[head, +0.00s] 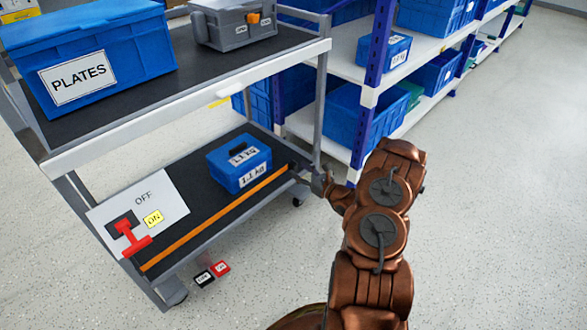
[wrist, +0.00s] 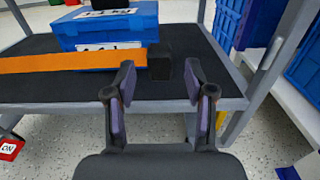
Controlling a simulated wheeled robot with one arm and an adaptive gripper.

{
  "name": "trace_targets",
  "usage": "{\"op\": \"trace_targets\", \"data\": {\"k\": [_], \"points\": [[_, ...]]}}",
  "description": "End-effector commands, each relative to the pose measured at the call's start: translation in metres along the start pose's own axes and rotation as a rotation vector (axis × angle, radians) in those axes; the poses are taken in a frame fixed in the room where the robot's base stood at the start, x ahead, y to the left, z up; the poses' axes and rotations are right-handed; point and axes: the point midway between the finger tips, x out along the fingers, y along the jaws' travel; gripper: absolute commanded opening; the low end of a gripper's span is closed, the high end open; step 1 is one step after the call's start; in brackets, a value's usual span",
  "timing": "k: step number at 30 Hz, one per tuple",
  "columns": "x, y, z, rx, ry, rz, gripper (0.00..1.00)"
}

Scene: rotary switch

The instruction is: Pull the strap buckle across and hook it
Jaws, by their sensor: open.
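An orange strap (head: 215,218) runs along the front of the cart's lower shelf; it also shows in the wrist view (wrist: 70,62). The strap ends at a black block-shaped buckle (wrist: 160,68). My gripper (wrist: 160,76) is open, with one finger on each side of the buckle in the wrist view. The fingers look apart from it, with gaps on both sides. In the head view my gripper (head: 317,181) is at the right end of the lower shelf, by the cart's corner post. I cannot make out a hook for the buckle.
A blue box (head: 239,162) sits on the lower shelf (head: 200,190) behind the strap. A white panel (head: 165,195) with a red switch (head: 128,234) is at the cart's left end. Blue racks (head: 366,100) stand behind; open floor (head: 500,200) lies right.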

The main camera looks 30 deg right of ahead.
Motion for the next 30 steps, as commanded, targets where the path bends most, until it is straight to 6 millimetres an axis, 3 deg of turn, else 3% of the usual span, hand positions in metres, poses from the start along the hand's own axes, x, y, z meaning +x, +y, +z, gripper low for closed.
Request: {"op": "trace_targets", "data": {"k": [9, 20, 30], "points": [[0.035, 0.0, 0.0, -0.002, -0.002, 0.002, 0.54], [0.039, 0.0, 0.001, 0.0, -0.001, 0.0, 0.53], [0.038, 0.0, 0.0, 0.0, -0.001, 0.0, 0.18]]}}
